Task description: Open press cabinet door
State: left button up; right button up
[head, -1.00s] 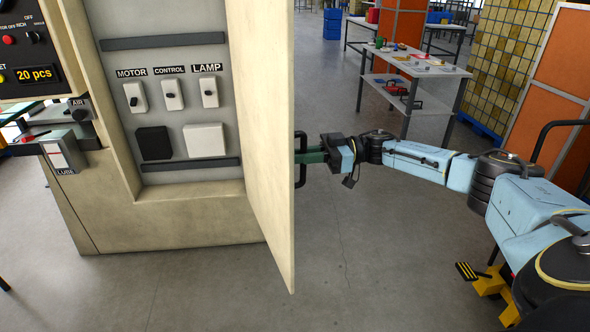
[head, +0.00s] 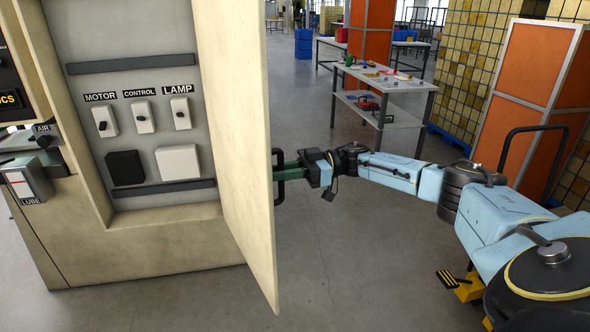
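The press cabinet door (head: 240,130) is a cream panel standing wide open, seen at a steep angle. Its black handle (head: 279,190) is on the far side of the door, partly hidden by the door's edge. My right gripper (head: 286,171) is at the handle, its green fingers around the bar; they look closed on it. The open cabinet (head: 150,60) shows a grey panel with switches labelled MOTOR (head: 105,120), CONTROL (head: 143,116) and LAMP (head: 181,112). My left gripper is not in view.
The AIR and LUBE boxes (head: 28,180) stick out at the cabinet's left. A grey worktable (head: 400,88) with small items stands behind my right arm. An orange panel (head: 520,62) and a cart handle (head: 505,150) are at the right. The floor beside the door is clear.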

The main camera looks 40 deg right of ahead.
jog(key=b+v, duration=0.3)
jog(key=v, duration=1)
